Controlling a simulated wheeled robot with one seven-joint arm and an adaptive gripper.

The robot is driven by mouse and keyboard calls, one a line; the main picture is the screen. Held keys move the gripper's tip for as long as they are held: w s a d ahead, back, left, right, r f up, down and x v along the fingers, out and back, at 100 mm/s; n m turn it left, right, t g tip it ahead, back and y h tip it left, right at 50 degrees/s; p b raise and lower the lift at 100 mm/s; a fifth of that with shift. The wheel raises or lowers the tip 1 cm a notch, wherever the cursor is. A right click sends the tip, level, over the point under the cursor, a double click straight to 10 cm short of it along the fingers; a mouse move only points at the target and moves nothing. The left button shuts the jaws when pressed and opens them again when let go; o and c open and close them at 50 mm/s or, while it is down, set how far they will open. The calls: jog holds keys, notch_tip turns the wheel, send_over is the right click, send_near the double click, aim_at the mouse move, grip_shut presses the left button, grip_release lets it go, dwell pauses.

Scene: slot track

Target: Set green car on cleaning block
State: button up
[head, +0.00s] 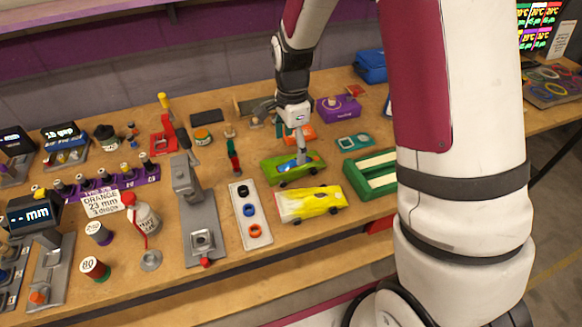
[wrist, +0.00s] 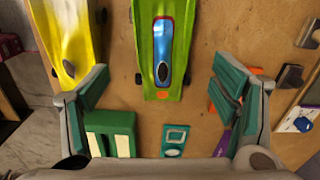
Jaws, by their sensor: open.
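The green car (head: 280,168) with a blue canopy sits on the wooden bench, beside the yellow car. It also shows at top centre in the wrist view (wrist: 146,45), pointing down the picture. My gripper (head: 300,152) is over the green car in the head view. In the wrist view my gripper (wrist: 163,70) has its teal-padded fingers wide apart and nothing held between them. A green block with two pale strips (head: 357,181) lies right of the cars; it also shows at lower left in the wrist view (wrist: 98,120). I cannot tell whether it is the cleaning block.
The yellow car (head: 312,204) stands just in front of the green one. A pale tray with coloured rings (head: 243,197) and a grey press stand (head: 186,178) are to the left. A teal plate (head: 345,142) and a purple box (head: 338,108) lie behind.

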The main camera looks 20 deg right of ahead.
aim_at(291, 161)
jog(key=shift+w+f, duration=0.2)
jog(key=shift+f, duration=3.15)
jog(key=shift+c, duration=0.2)
jog(key=c, duration=1.3)
